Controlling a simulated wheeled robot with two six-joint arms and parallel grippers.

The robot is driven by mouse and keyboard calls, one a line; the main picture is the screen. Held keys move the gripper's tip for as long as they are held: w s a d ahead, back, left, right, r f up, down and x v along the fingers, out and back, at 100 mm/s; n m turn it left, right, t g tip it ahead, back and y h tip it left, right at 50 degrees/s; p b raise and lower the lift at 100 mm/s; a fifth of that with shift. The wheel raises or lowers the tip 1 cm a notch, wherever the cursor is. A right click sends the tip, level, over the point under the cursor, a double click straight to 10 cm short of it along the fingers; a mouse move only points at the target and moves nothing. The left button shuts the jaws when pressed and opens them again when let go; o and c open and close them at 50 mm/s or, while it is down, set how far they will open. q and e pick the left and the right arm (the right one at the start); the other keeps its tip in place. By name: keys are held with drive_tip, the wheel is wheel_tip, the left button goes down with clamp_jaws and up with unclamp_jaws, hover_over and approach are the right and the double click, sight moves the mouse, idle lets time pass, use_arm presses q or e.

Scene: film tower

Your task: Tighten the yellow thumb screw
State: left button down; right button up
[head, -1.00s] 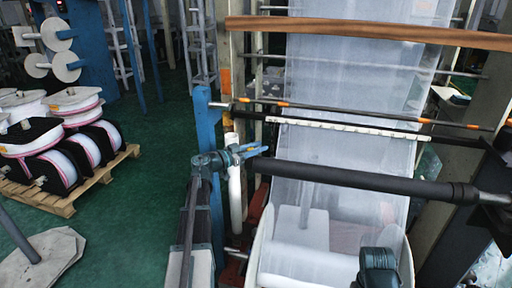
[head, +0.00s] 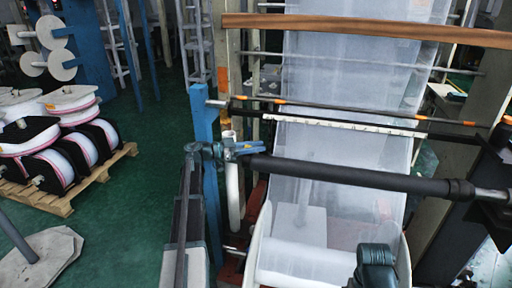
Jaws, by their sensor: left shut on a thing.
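My left gripper (head: 252,149) is at the left end of the long black roller (head: 350,177), in front of the film and just right of the blue upright post (head: 206,133). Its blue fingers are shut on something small. The yellow thumb screw cannot be made out; the fingers hide what lies between them. My right gripper is out of view; only part of my right arm shows at the bottom right.
A translucent film web (head: 345,80) hangs behind the roller. A thin dark bar with orange marks (head: 350,113) and a wooden roller (head: 360,28) cross above. Wrapped reels stand on a pallet (head: 75,190) at left. The green floor (head: 130,225) between is clear.

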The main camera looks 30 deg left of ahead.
use_arm(q)
drive_tip(key=c, duration=0.6)
unclamp_jaws()
drive_tip(key=v, duration=1.3)
drive_tip(key=shift+s+a, duration=0.25)
drive_tip(key=shift+a, duration=0.1)
drive_tip(key=shift+f, duration=0.1)
